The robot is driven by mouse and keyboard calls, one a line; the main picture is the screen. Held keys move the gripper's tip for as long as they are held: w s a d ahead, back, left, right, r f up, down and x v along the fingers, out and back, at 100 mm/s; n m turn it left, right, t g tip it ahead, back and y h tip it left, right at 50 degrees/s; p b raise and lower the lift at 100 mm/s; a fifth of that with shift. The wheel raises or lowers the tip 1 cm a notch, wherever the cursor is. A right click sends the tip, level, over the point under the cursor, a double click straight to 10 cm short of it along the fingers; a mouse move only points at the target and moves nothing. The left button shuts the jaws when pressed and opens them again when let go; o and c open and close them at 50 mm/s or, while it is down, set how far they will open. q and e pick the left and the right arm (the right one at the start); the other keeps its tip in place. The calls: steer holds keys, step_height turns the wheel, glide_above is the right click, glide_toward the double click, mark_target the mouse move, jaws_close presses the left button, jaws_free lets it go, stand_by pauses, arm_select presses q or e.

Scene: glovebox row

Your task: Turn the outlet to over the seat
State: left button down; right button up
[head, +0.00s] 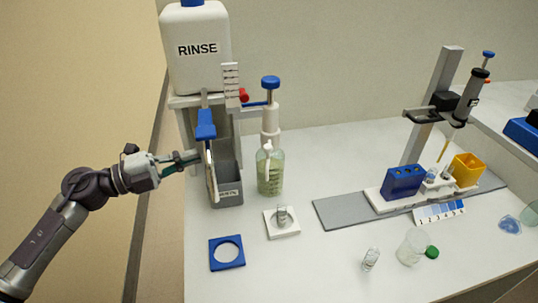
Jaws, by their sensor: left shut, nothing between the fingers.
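A dispenser with a blue knob (270,83) and white body (270,118) tops a bottle of pale green liquid (270,182). A thin blue arm (254,104), which looks like the outlet, points left from it toward the rinse stand; its tip is hard to make out. A white square seat (283,231) with a small clear vial (282,214) on it lies in front of the bottle. My left gripper (198,157) is shut and empty, left of the bottle, close to an upright panel; I cannot tell if they touch. My right gripper is not in view.
A white RINSE tank (196,48) stands above a grey bin (229,190) and a blue handle (206,124). A blue plate with a hole (227,265) lies in front. A pipette stand (433,105), racks, a vial (370,259) and a beaker (412,246) stand right.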

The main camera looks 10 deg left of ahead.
mark_target(266, 151)
arm_select(q)
steer(key=w+d+f+p, duration=0.1)
steer(key=w+d, duration=0.2)
steer(key=d, duration=0.3)
steer(key=w+d+f+m+g+p, duration=0.1)
steer(key=w+d+p, duration=0.1)
steer(key=w+d, duration=0.2)
steer(key=shift+d+y, duration=0.3)
steer(key=shift+d, duration=0.9)
steer(key=d+p, duration=0.2)
steer(key=p, duration=0.1)
steer(key=d+p, duration=0.1)
steer(key=shift+r+p, duration=0.25)
steer(key=shift+p, duration=0.1)
steer(key=shift+d+f, duration=0.2)
steer(key=shift+d, duration=0.15)
steer(key=shift+s+f, duration=0.1)
